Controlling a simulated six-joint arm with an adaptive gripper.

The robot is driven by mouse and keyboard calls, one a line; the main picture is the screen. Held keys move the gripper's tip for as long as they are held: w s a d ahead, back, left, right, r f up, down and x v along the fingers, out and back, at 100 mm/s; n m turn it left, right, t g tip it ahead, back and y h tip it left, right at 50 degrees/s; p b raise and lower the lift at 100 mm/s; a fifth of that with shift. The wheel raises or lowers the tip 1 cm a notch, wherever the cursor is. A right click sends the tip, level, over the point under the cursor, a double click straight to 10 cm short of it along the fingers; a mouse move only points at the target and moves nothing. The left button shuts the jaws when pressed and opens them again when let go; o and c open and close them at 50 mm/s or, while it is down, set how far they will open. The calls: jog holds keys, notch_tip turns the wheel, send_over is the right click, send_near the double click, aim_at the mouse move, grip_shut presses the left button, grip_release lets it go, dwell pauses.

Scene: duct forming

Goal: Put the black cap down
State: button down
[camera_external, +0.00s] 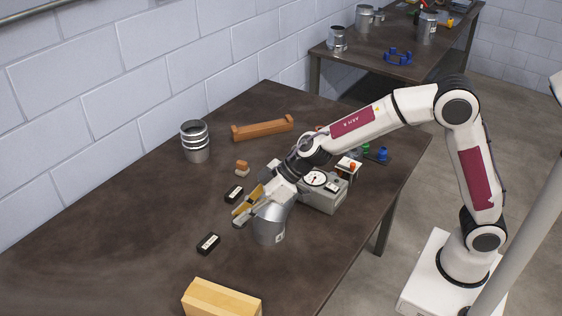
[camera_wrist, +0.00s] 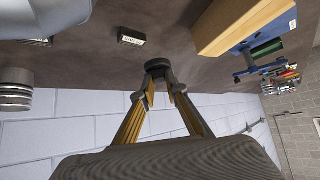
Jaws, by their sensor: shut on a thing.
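The black cap (camera_wrist: 158,66) is a dark round piece at my fingertips in the wrist view. My gripper (camera_wrist: 162,82) is shut on it, with a yellow finger on either side. In the external view my gripper (camera_external: 240,214) is over the table, just left of a silver cylinder (camera_external: 270,228). The cap is hard to make out there against the dark tabletop. I cannot tell whether it touches the table.
Labelled black blocks lie on either side of my gripper, one behind (camera_external: 234,194) and one in front (camera_external: 208,244). A ribbed metal duct (camera_external: 195,143), brown bracket (camera_external: 262,128), grey gauge box (camera_external: 324,193) and wooden block (camera_external: 221,299) stand around. The table's left part is clear.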

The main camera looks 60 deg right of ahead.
notch_tip(320, 180, down, 6)
jog(key=shift+f, duration=0.15)
dwell(0.5)
jog(key=shift+f, duration=0.1)
jog(key=shift+f, duration=2.8)
jog(key=shift+f, duration=0.15)
jog(key=shift+f, duration=1.95)
jog(key=shift+f, duration=0.15)
jog(key=c, duration=2)
grip_release()
